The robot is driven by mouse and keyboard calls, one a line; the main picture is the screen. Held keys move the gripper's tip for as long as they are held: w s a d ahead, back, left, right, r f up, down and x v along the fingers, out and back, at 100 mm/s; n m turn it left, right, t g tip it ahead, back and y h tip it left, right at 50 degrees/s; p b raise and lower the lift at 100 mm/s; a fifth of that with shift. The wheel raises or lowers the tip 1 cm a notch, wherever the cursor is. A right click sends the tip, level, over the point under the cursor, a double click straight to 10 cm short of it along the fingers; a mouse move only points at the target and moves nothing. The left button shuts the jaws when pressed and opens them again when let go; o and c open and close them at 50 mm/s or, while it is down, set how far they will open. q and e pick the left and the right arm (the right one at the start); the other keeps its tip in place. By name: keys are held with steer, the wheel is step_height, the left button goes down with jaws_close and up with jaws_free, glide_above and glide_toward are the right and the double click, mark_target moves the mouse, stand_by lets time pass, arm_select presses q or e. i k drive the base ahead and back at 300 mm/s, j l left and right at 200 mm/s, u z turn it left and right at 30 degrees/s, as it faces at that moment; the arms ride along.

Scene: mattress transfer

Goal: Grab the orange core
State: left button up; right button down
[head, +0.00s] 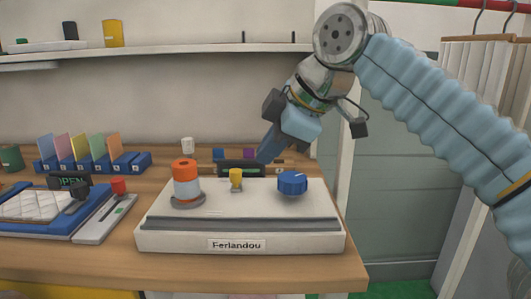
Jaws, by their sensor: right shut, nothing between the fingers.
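An orange and white cylinder (186,182), the only thing here that looks like an orange core, stands upright on a grey round base at the left of a white device (240,242) labelled "Ferlandou". My right gripper (266,157) comes in from the upper right and points down and left. It is shut and empty, behind and to the right of the cylinder and apart from it. My left gripper is not in view.
The device also carries a small yellow piece (236,179) and a blue knob (292,183). A blue tray (30,229) with a white quilted pad and a grey slider unit (106,219) stand at the left. Blue holders (100,163) with coloured cards stand behind; a shelf (150,49) hangs above.

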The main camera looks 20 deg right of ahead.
mark_target(185, 175)
steer(key=k, duration=1)
